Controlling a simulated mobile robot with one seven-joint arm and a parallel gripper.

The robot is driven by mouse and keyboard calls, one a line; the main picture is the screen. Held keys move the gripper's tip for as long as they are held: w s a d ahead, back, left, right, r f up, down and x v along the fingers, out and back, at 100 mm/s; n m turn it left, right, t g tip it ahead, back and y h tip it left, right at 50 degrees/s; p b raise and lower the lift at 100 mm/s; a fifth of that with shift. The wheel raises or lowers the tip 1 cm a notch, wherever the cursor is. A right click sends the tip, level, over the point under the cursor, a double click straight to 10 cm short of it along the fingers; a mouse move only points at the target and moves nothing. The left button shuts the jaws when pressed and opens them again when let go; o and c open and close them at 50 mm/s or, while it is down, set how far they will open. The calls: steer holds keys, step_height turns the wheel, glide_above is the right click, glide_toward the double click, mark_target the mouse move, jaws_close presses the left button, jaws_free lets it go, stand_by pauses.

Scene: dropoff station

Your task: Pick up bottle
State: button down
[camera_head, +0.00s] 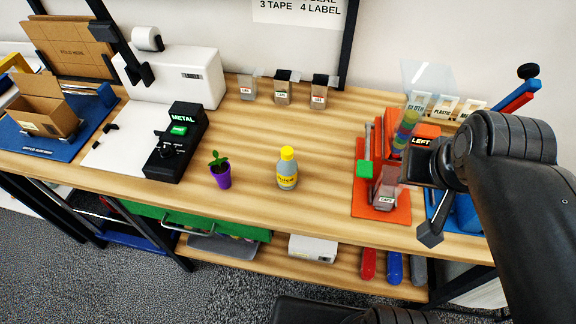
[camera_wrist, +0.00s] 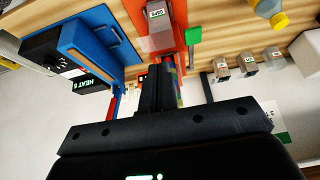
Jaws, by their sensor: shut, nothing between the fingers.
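The bottle (camera_head: 287,170) stands upright near the middle of the wooden table in the head view. It has a yellow cap, a grey body and a yellow label. In the wrist view, the bottle (camera_wrist: 271,10) is cut off at the top right edge, with its yellow cap pointing down in the picture. My gripper (camera_wrist: 164,76) is shut and empty, its dark fingers together in front of the orange mat. In the head view my arm comes in from the right, and my gripper is over the table's right side, well apart from the bottle.
A purple plant pot (camera_head: 221,175) stands just left of the bottle. The black METAL device (camera_head: 176,142) is farther left. Several small labelled bins (camera_head: 283,88) line the back. The orange mat (camera_head: 366,199) holds a CAPS bin (camera_head: 385,190). Table right of the bottle is clear.

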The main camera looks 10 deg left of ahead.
steer(key=c, duration=2.2)
jaws_free()
steer(key=c, duration=0.7)
jaws_free()
steer(key=shift+o, duration=0.2)
steer(key=m+g, duration=0.3)
steer(key=g, duration=0.2)
glide_above(287, 150)
steer(key=d, duration=0.1)
step_height(287, 150, down, 5)
steer(key=shift+r, duration=0.2)
steer(key=shift+w+a+f+g, duration=0.1)
steer(key=shift+a+f+g, duration=0.15)
steer(key=shift+a+g, duration=0.05)
steer(key=f, duration=1)
steer(key=shift+a+f, duration=0.2)
steer(key=shift+f, duration=0.15)
